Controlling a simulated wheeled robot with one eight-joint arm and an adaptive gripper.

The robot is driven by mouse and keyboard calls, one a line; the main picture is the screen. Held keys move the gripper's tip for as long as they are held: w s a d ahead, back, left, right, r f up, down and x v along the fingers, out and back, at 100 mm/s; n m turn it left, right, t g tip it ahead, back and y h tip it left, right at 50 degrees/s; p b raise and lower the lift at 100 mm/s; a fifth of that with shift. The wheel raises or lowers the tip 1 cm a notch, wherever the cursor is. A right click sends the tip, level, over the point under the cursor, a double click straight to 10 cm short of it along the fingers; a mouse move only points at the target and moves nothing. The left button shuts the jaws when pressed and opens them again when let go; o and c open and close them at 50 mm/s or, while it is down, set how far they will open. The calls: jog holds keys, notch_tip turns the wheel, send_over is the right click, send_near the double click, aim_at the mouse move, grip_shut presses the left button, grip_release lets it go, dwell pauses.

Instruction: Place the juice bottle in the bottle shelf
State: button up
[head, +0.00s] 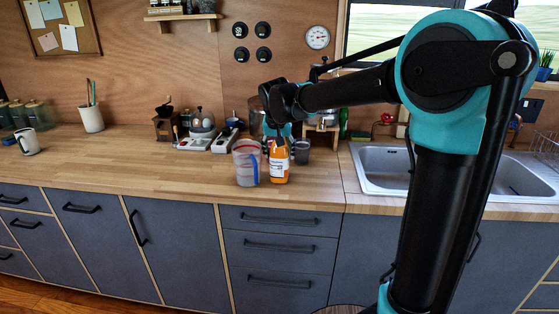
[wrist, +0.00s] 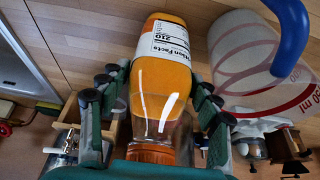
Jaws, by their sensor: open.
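The orange juice bottle (head: 279,163) stands upright on the wooden counter, near its front edge, with a white label and an orange cap. In the wrist view the juice bottle (wrist: 165,75) lies between the two open fingers of my gripper (wrist: 158,115), cap towards the palm. The fingers are on both sides of it; I cannot tell whether they touch it. In the head view my gripper (head: 275,128) is above and behind the bottle, partly hidden by it. I cannot make out the bottle shelf for certain.
A clear measuring cup (head: 246,164) with a blue handle stands close to the left of the bottle. A dark cup (head: 301,152) is behind on the right. The sink (head: 400,170) is further right. The counter (head: 150,160) is clear at left front.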

jog(key=shift+w+f, duration=0.25)
jog(key=shift+f, duration=0.45)
jog(key=shift+c, duration=0.5)
jog(key=c, duration=1.1)
jog(key=shift+r, duration=0.1)
jog(key=shift+c, duration=0.3)
